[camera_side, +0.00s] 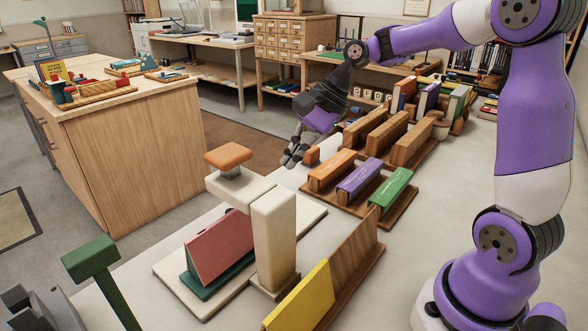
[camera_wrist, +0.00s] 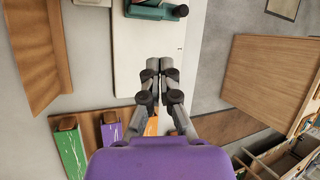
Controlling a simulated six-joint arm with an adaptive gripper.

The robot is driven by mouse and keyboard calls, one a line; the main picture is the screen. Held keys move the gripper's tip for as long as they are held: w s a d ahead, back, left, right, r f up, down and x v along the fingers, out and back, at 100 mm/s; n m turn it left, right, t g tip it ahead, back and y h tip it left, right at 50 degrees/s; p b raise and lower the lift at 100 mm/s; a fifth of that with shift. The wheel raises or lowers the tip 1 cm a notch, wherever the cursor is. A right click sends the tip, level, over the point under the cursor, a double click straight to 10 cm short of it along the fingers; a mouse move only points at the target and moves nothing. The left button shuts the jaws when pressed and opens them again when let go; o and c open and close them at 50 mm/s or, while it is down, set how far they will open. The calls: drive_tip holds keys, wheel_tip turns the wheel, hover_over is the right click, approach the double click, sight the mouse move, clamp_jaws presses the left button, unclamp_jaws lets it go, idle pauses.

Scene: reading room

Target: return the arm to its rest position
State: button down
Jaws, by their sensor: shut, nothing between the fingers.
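My gripper (camera_side: 292,157) hangs at the end of my purple and white arm, tilted downward, near the middle of the side view. In the wrist view its two dark fingers (camera_wrist: 160,72) meet at the tips, with nothing between them. In the side view the fingertips are right of the orange-topped cream press and close to the left end of the rack with the orange, purple and green books. An orange piece shows just behind the fingers. I cannot tell the exact height of the fingertips above the table.
The cream press (camera_side: 275,235) with an orange knob (camera_side: 228,156) stands at front centre, a pink book (camera_side: 220,242) on its base. The rack holds orange (camera_side: 333,168), purple (camera_side: 360,176) and green (camera_side: 391,188) books. Wooden holders (camera_side: 412,143) stand behind.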

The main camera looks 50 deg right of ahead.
drive_tip(key=s+a+r+n+t+h, duration=0.1)
drive_tip(key=s+n+h, duration=0.3)
drive_tip(key=s+n, duration=0.9)
drive_tip(key=n, duration=0.2)
drive_tip(key=shift+s+a+r+n+t+h, duration=0.3)
drive_tip(key=shift+s+r, duration=0.05)
drive_tip(key=shift+r, duration=0.05)
